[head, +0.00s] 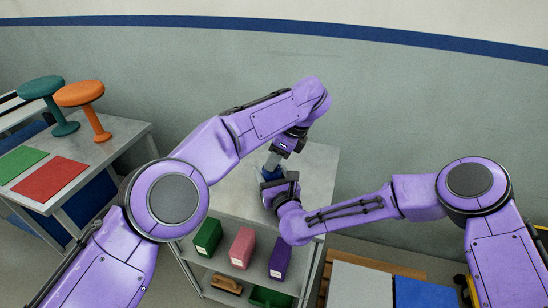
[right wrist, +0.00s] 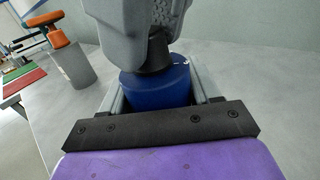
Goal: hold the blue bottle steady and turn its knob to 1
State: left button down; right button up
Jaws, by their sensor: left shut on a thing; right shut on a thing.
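The blue bottle (head: 270,174) stands on the grey table top, partly hidden by my grippers. In the right wrist view the blue bottle (right wrist: 155,88) is upright between my right gripper's jaws (right wrist: 160,103), which are shut on it from the side. A black knob (right wrist: 152,56) sits on top of the bottle. My left gripper (head: 272,162) comes down from above and is shut on the knob, its grey fingers (right wrist: 118,28) on either side. Any numbers on the knob are hidden or too small to read.
Green (head: 208,236), pink (head: 242,245) and purple (head: 280,258) boxes stand on the shelf below the table top.

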pick_arm(q)
jog(key=shift+w+a+r, duration=0.1)
jog(key=shift+a, duration=0.1)
pick_arm(e)
jog(key=shift+w+d, duration=0.15)
jog(key=shift+d, duration=0.1)
pick_arm(q)
jog(key=c, duration=1.1)
grip_release()
jog(key=shift+o, duration=1.1)
jog(key=shift+d, duration=0.15)
pick_arm(e)
jog(key=shift+a, duration=0.1)
